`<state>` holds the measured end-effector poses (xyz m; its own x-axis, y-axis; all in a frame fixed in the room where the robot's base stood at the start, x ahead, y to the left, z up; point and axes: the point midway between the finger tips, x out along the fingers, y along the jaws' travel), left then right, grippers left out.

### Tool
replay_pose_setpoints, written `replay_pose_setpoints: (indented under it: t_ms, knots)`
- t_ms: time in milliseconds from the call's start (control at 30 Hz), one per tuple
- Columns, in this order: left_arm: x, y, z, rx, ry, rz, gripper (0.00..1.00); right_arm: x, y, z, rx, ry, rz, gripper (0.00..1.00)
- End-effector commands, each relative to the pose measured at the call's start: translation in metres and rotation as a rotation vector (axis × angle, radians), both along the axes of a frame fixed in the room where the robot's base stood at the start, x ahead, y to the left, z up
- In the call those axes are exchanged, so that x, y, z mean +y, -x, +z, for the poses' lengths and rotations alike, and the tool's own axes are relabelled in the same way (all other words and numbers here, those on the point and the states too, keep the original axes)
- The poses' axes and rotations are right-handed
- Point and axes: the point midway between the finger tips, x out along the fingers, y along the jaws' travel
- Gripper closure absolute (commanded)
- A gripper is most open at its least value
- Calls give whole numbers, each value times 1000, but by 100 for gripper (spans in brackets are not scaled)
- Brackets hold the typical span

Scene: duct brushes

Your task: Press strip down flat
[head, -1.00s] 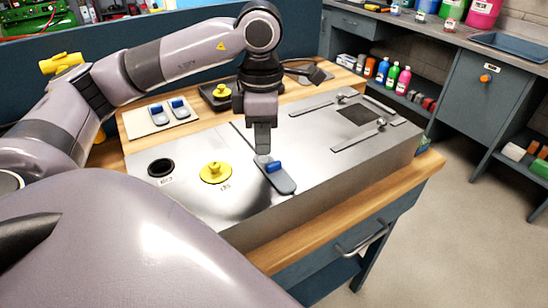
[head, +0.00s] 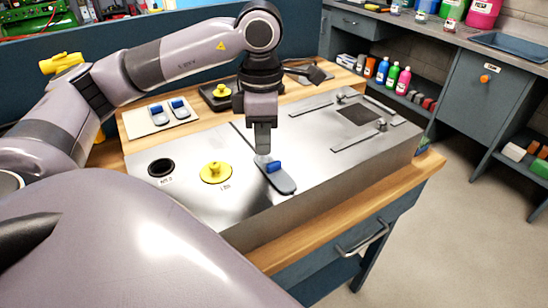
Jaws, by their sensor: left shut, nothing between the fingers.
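A dark grey strip (head: 282,183) with a blue raised block (head: 274,167) lies on top of the metal duct box (head: 310,160), right of the yellow plug. My left gripper (head: 263,152) points straight down with its fingers shut and empty. Its tips are at the rear end of the strip, just behind the blue block; I cannot tell whether they touch it. The strip's front end looks flat on the metal. My right gripper is not in view.
A yellow knobbed plug (head: 216,172) and an open dark hole (head: 161,168) are on the duct's left part. Two more strips with blue blocks lie on a pale mat (head: 160,128) behind. Rails and a dark mesh opening (head: 359,115) are on the right part.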

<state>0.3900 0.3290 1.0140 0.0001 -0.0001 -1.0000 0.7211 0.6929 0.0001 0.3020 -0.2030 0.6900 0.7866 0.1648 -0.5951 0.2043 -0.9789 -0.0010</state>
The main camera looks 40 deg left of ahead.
Motion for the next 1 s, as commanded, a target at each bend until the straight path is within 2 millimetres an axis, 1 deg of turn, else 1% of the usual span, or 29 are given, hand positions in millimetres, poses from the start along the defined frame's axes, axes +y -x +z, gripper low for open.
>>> replay_pose_setpoints:
  t_ms: [333,1000]
  knots:
    - [0,0,-2,0,0,0,100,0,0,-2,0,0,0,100]
    - [0,0,-16,0,0,0,100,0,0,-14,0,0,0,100]
